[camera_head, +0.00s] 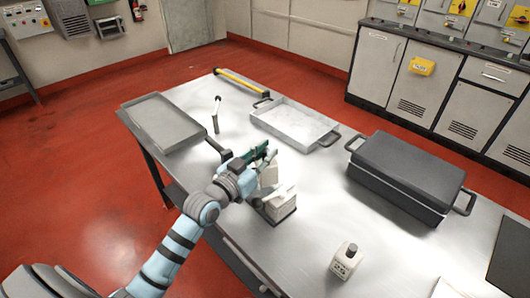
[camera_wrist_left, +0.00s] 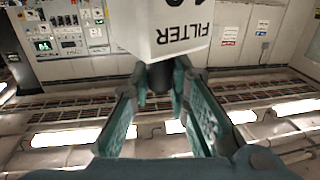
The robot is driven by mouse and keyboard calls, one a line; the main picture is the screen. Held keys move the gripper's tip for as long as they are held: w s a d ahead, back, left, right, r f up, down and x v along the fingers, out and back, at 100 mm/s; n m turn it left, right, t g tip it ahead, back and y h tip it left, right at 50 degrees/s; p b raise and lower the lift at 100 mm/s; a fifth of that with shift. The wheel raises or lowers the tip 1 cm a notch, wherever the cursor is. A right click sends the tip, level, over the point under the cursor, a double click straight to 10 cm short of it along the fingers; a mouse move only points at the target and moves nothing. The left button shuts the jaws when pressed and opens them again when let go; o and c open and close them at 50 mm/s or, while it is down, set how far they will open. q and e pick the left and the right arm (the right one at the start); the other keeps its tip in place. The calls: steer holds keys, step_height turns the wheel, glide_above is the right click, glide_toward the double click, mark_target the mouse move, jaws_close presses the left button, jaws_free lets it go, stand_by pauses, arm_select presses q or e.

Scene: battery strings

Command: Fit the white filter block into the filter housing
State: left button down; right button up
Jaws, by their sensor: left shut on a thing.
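The white filter block (camera_head: 268,176) is in my left gripper (camera_head: 262,155) over the work table, partly hidden by the gripper. In the left wrist view the block (camera_wrist_left: 178,32) shows the word FILTER upside down, at the fingertips (camera_wrist_left: 160,80). The left gripper is shut on it. A pale box-shaped thing (camera_head: 281,207), which looks like the filter housing, stands on the table just below the block. I cannot tell whether the two touch. My right gripper is in neither view.
A grey tray (camera_head: 163,124), a light metal tray (camera_head: 292,122) and a yellow-and-black bar (camera_head: 240,83) lie toward the back. A dark lidded case (camera_head: 408,170) stands at right. A white dark-capped container (camera_head: 344,262) stands in front. Clear tabletop lies between the housing and the case.

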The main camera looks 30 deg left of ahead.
arm_select(q)
steer(key=shift+f, duration=0.3)
steer(key=c, duration=1.5)
jaws_free()
steer(key=shift+r, duration=0.25)
steer(key=shift+r+p, duration=0.5)
steer(key=shift+p, duration=0.05)
steer(key=s+p, duration=0.2)
steer(key=s, duration=0.2)
steer(key=s+a+p, duration=0.1)
steer(key=s+p, duration=0.2)
steer(key=s, duration=0.1)
steer(key=s+a+p, duration=0.1)
steer(key=s+p, duration=0.1)
steer(key=s, duration=0.1)
steer(key=shift+s+a+f, duration=0.1)
steer(key=shift+s, duration=0.3)
